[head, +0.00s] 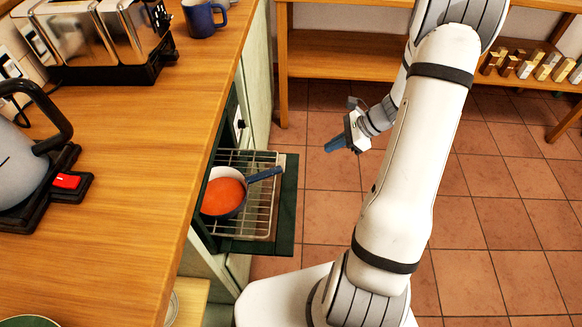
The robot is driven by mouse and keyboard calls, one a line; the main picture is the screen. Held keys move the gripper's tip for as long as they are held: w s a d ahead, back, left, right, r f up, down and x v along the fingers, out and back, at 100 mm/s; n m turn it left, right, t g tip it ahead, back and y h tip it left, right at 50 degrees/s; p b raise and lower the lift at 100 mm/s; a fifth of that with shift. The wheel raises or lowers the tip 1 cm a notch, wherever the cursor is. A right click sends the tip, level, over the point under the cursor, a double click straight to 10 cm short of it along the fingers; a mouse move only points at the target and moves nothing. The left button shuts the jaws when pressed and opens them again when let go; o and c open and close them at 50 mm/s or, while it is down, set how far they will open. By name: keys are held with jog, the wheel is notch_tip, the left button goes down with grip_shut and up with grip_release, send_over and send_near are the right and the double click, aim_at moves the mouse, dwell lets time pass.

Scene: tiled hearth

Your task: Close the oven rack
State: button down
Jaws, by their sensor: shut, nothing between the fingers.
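The oven rack (262,213) is a wire shelf that sticks out of the oven below the wooden counter, over the lowered dark green oven door (285,222). A pan (241,207) with orange-red contents stands on the rack, its blue handle (264,174) pointing right and a little up. The oven's inside and the rack's rear part are hidden under the counter edge. My gripper (334,144) is shut and empty, with blue fingers pointing left. It is apart from the rack, to the right of it and further back, above the tiled floor.
The wooden counter (140,190) carries a toaster (110,35), a blue mug (203,18) and a kettle (25,160). Wooden shelving (340,55) stands at the back, with small blocks (530,65) on its right. The tiled floor (490,200) to the right is clear.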

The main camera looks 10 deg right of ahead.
jog(key=b+x, duration=0.1)
jog(key=x, duration=0.3)
jog(key=b+x, duration=0.1)
jog(key=x, duration=0.3)
jog(key=r+b+x, duration=0.1)
jog(key=x, duration=0.3)
jog(key=shift+w+a+f, duration=0.3)
jog(key=shift+a, duration=0.3)
jog(key=shift+w+a, duration=0.2)
jog(key=shift+a, duration=0.3)
